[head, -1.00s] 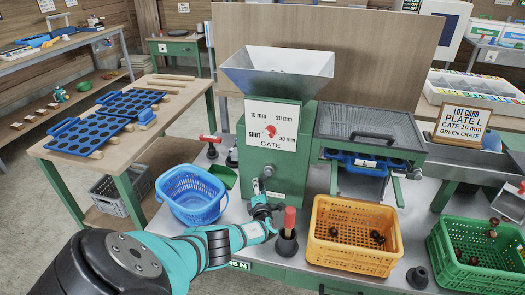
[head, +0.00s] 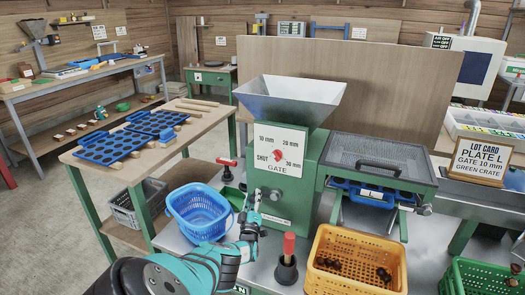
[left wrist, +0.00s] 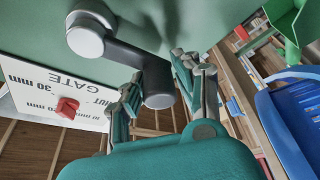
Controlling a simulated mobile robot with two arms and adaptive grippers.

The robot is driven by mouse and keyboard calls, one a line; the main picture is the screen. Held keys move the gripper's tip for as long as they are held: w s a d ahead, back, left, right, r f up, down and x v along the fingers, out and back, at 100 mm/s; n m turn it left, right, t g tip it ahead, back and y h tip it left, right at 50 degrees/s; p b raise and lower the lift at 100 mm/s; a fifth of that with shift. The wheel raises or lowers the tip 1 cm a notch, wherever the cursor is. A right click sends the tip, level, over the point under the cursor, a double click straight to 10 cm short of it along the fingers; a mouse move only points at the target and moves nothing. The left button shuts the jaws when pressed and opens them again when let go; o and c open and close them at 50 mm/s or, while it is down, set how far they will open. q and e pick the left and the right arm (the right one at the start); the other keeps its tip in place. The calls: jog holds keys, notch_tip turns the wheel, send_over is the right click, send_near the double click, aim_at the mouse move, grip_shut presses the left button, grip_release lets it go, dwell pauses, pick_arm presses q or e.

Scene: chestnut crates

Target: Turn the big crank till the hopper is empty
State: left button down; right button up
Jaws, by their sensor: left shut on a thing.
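The green machine (head: 305,170) stands mid-bench with a grey hopper (head: 285,98) on top. I see the hopper's bare upper inner wall; its bottom is hidden. The big crank is on the machine's front, its hub (head: 275,195) below the gate dial (head: 277,155). In the left wrist view the crank's dark arm (left wrist: 125,50) runs from its hub to the handle (left wrist: 158,92). My left gripper (head: 252,205) is shut on that handle, to the left of the hub; its fingers (left wrist: 158,84) lie either side of it. My right gripper is not in view.
A blue basket (head: 198,208) stands close left of my left gripper. A red-handled tool in a black cup (head: 287,270), an orange crate (head: 345,282) with several chestnuts and a green crate (head: 470,278) are to the right. A sieve tray (head: 382,160) adjoins the machine.

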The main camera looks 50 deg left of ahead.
pick_arm(q)
jog(key=shift+w+d+r+m+t, duration=0.1)
jog(key=shift+w+d+m+t, duration=0.15)
jog(key=shift+m, duration=0.45)
jog(key=shift+r+m+t, duration=0.2)
jog(key=shift+m+t, duration=0.05)
jog(key=shift+m, duration=0.25)
jog(key=shift+r+m+t+h, duration=0.3)
jog(key=shift+r+m+h, duration=0.15)
jog(key=shift+m, duration=0.75)
jog(key=shift+d+r+m+t, duration=0.1)
jog(key=shift+r+m+t, duration=0.1)
jog(key=shift+m+t, duration=0.25)
jog(key=shift+m+h, duration=0.35)
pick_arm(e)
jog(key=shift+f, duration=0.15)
pick_arm(q)
jog(key=c, duration=1.1)
grip_release()
jog(key=shift+o, duration=0.5)
jog(key=shift+r, duration=0.1)
jog(key=shift+r, duration=0.1)
